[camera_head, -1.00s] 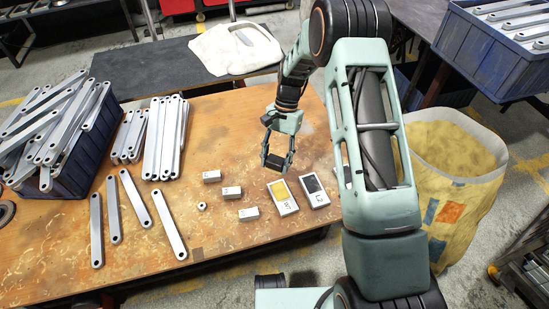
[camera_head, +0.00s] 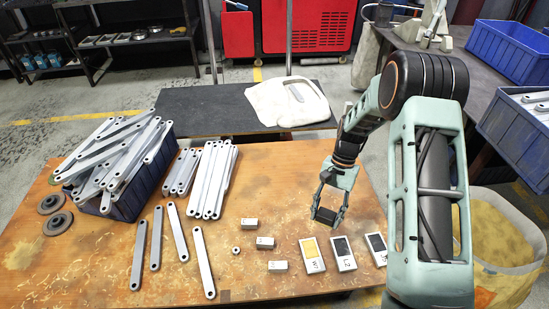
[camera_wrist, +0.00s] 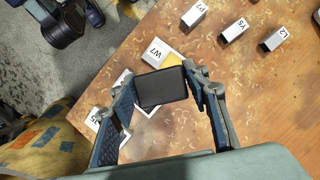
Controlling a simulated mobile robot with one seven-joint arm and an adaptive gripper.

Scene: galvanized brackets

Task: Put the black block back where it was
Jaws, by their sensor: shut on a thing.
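My gripper (camera_head: 328,210) is shut on a black block (camera_head: 325,215), held above the table beyond the plates. The dark, flat face of the block (camera_wrist: 161,87) shows between the fingers in the wrist view. Three white plates lie in a row near the table's front edge: one with a yellow patch (camera_head: 312,255), labelled W7, and two with dark patches, in the middle (camera_head: 343,253) and at the right (camera_head: 376,249). In the wrist view the block and fingers partly hide the plates.
Three small grey blocks (camera_head: 249,224) (camera_head: 265,243) (camera_head: 278,267) and a nut (camera_head: 236,250) lie left of the plates. Galvanized brackets (camera_head: 202,261) lie further left, by a heaped blue bin (camera_head: 129,206). A yellow sack (camera_head: 505,235) stands right of the table.

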